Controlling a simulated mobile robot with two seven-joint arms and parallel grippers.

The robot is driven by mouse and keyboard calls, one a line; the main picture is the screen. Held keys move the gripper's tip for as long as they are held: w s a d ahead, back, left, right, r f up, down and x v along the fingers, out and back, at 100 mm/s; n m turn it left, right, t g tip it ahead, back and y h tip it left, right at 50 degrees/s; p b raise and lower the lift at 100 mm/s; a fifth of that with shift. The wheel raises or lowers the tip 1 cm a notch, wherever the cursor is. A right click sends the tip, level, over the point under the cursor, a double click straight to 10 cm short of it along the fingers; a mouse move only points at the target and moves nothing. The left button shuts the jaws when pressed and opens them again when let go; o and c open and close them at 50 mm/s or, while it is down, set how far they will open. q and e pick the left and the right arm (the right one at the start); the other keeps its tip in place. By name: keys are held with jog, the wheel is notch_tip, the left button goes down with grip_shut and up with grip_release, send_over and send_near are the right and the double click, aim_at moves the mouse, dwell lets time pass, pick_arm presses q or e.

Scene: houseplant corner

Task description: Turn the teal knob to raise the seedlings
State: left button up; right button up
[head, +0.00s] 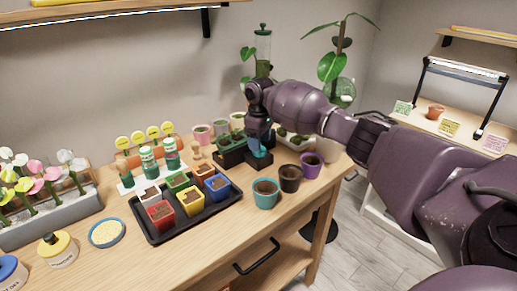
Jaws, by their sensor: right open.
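My right gripper (259,146) reaches in from the right and points down at the back right of the table. It is open, with its fingers at a small teal knob (256,151) on a dark block. The fingers hide most of the knob, and I cannot tell if they touch it. A dark tray of green seedlings (230,147) is just left of the gripper. More seedlings in a pale tray (295,138) show to its right, partly behind my arm. My left gripper is not in view.
Teal (265,194), black (290,178) and purple (311,165) pots stand in front of the gripper. A black tray (150,235) with several coloured pots is left of them. A plant in a glass jar (263,48) stands behind.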

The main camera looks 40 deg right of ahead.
jog(key=shift+f, duration=1.4)
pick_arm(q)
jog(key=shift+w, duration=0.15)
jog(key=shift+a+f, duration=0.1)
